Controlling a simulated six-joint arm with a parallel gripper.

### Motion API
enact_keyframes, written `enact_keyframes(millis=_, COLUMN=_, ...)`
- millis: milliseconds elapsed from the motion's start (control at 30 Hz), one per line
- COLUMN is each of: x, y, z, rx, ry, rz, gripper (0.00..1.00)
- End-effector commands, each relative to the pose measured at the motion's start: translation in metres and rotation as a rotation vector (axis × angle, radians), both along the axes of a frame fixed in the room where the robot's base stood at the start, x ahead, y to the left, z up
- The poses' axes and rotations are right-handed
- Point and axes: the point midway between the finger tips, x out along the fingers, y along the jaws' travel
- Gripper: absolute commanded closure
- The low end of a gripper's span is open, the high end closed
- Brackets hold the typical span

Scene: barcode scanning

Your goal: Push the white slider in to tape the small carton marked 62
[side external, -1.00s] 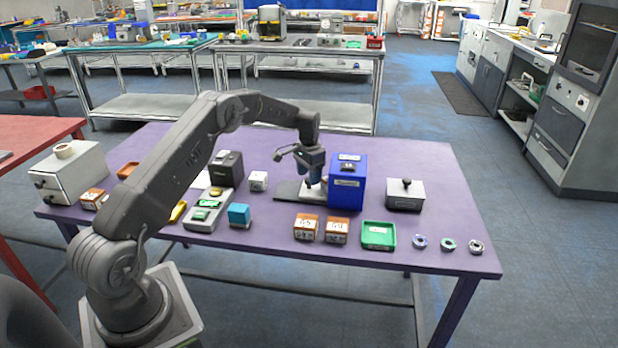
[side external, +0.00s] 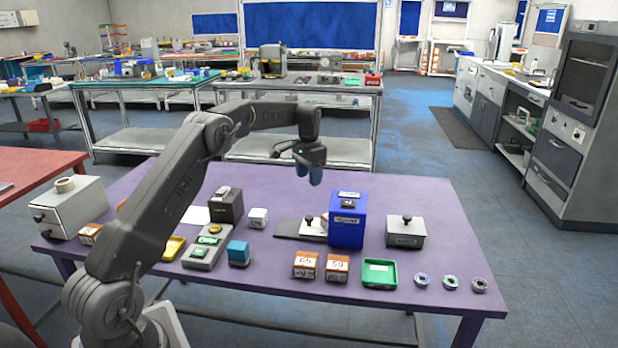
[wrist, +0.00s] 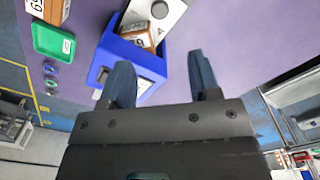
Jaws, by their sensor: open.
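The blue taping box (side external: 347,225) stands on the purple table. The white slider (side external: 314,231) with its black knob is at the box's left side, on a dark grey base plate (side external: 288,227). In the wrist view, the small carton marked 62 (wrist: 139,39) sits at the open mouth of the blue box (wrist: 103,62), between it and the white slider (wrist: 170,18). My gripper (side external: 308,176) is in the air above the slider and box, fingers pointing down. The fingers (wrist: 163,72) are apart with nothing between them.
Cartons marked 65 (side external: 305,265) and 59 (side external: 337,268) and a green tray (side external: 379,273) stand in front of the box. A grey block with a knob (side external: 405,232) is to its right. A scanner-like device (side external: 205,246) and teal cube (side external: 239,252) are left.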

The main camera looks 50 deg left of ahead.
Motion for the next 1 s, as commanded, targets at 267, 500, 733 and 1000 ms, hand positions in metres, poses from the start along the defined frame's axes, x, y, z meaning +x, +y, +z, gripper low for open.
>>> enact_keyframes(millis=267, x=-0.004, y=0.001, z=-0.002, rx=-0.033, ry=-0.026, rz=0.229, gripper=0.44)
enact_keyframes(millis=500, x=-0.015, y=0.006, z=-0.005, rx=-0.154, ry=-0.070, rz=0.934, gripper=0.44)
enact_keyframes(millis=733, x=-0.029, y=0.011, z=-0.007, rx=-0.303, ry=-0.051, rz=1.667, gripper=0.44)
enact_keyframes(millis=1000, x=-0.046, y=0.018, z=-0.010, rx=-0.473, ry=0.047, rz=2.424, gripper=0.44)
